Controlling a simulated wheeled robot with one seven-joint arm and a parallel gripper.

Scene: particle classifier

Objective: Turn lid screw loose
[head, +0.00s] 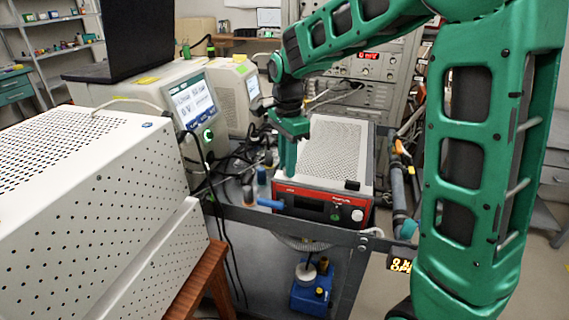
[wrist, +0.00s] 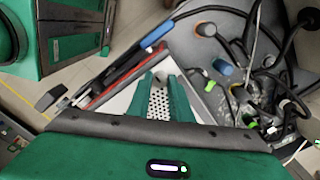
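A box with a red-edged front panel and a perforated light lid (head: 336,150) stands on the grey cart. In the wrist view the perforated lid (wrist: 159,105) shows between my fingers. My gripper (head: 288,168) points down over the left side of the box, close to its front left corner. In the wrist view my gripper (wrist: 160,80) has its two green fingers apart, with a gap between them. A small pale shape shows near the fingertips, too small to tell whether it is the lid screw. I cannot make out the screw clearly, nor whether the fingers touch anything.
White instruments (head: 150,110) crowd the left. A pipe (head: 398,190) runs along the right. A blue device (head: 311,290) sits on the lower shelf.

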